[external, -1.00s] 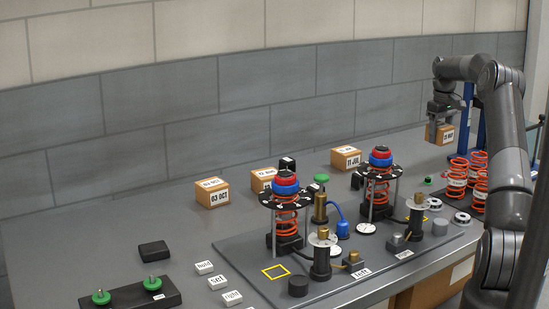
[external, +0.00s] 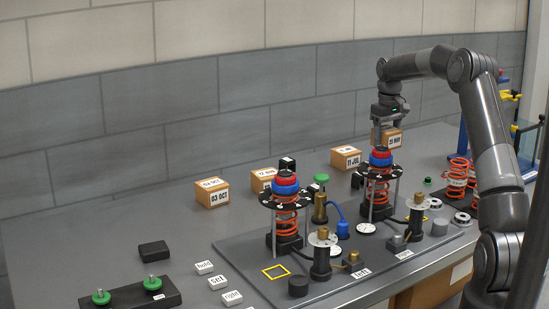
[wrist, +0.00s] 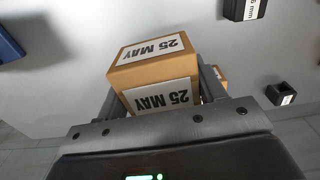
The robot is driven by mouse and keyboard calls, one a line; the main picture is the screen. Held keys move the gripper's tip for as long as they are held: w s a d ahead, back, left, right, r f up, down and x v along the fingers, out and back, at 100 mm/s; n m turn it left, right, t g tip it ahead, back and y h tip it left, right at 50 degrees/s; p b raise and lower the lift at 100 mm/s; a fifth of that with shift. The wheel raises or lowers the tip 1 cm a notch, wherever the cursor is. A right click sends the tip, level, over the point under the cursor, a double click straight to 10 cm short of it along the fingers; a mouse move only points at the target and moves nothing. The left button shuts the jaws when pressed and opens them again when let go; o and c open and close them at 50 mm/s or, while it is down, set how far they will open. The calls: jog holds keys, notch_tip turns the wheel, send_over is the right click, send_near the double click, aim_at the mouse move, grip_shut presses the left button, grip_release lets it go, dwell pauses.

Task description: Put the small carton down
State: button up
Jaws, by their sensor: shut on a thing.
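The small carton, brown with white "25 MAY" labels, is held in my gripper (external: 388,124) in the external view. The carton (external: 391,140) hangs in the air above and behind the right spring assembly (external: 380,185). In the wrist view the carton (wrist: 158,75) sits between the two fingers (wrist: 160,108), which are closed on its sides. Its underside is hidden.
Cartons marked "03 OCT" (external: 212,194), "12 AUG" (external: 263,180) and "11 JUL" (external: 346,157) stand along the back of the grey table (external: 120,215). A left spring assembly (external: 286,222) stands on the dark plate. Orange springs (external: 458,172) stand at the right. The table's left part is mostly clear.

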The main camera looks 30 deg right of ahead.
jog(key=a+f, duration=0.1)
jog(key=a, duration=0.8)
jog(key=w+a+f, duration=0.1)
jog(key=a, duration=0.7)
jog(key=w+a, duration=0.1)
jog(key=a, duration=0.8)
jog(key=shift+w+a+f, duration=0.2)
jog(key=shift+a+f, duration=0.1)
jog(key=shift+f, duration=0.1)
jog(key=s+d+r, duration=0.3)
jog(key=s+d, duration=0.3)
jog(key=d, duration=0.2)
jog(key=s+d+r, duration=0.2)
jog(key=s+d, duration=0.4)
jog(key=d, duration=0.1)
send_over(338, 193)
notch_tip(338, 193, down, 7)
jog(key=shift+s+r, duration=0.15)
jog(key=shift+f, duration=2.05)
